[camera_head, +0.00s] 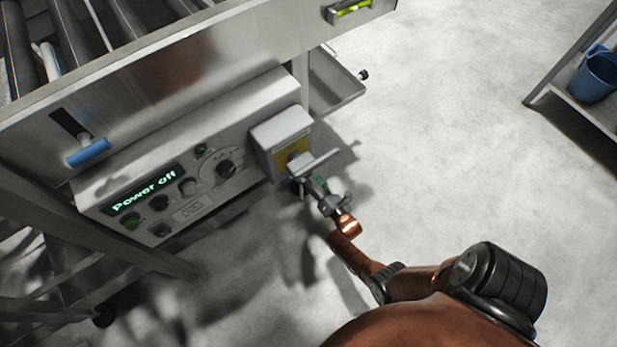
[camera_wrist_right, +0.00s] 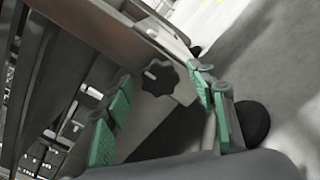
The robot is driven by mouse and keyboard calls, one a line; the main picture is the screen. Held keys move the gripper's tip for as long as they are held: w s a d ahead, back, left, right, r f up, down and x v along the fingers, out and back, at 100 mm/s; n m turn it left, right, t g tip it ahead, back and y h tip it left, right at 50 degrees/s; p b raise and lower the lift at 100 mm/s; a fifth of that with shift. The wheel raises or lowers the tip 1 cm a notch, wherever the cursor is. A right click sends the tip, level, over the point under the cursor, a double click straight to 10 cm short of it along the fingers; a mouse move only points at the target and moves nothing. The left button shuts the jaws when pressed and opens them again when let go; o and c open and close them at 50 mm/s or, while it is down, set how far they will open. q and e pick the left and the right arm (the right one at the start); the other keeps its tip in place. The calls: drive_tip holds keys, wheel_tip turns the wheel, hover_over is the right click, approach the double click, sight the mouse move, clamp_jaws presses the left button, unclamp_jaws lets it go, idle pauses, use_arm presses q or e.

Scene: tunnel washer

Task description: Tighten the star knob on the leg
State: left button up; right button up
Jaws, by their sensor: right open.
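The star knob (camera_wrist_right: 160,77) is black and lobed, and sits on a grey metal leg part in the right wrist view. My right gripper (camera_wrist_right: 162,95) is open, its green finger pads on either side of the view with the knob showing between and beyond them. I cannot tell how far the fingertips are from the knob. In the head view my right gripper (camera_head: 310,187) is beside a grey box with a yellow label (camera_head: 283,142), at the machine's right end. The star knob cannot be made out in the head view. My left gripper is not in view.
The machine's control panel (camera_head: 190,160) reads "Power off". A blue-handled lever (camera_head: 88,152) is on the machine's front. A metal tray (camera_head: 338,90) juts out behind the grey box. A shelf holds a blue bucket (camera_head: 598,75) at the right. The floor between is clear.

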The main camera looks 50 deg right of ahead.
drive_tip(key=shift+c, duration=0.7)
drive_tip(key=c, duration=1)
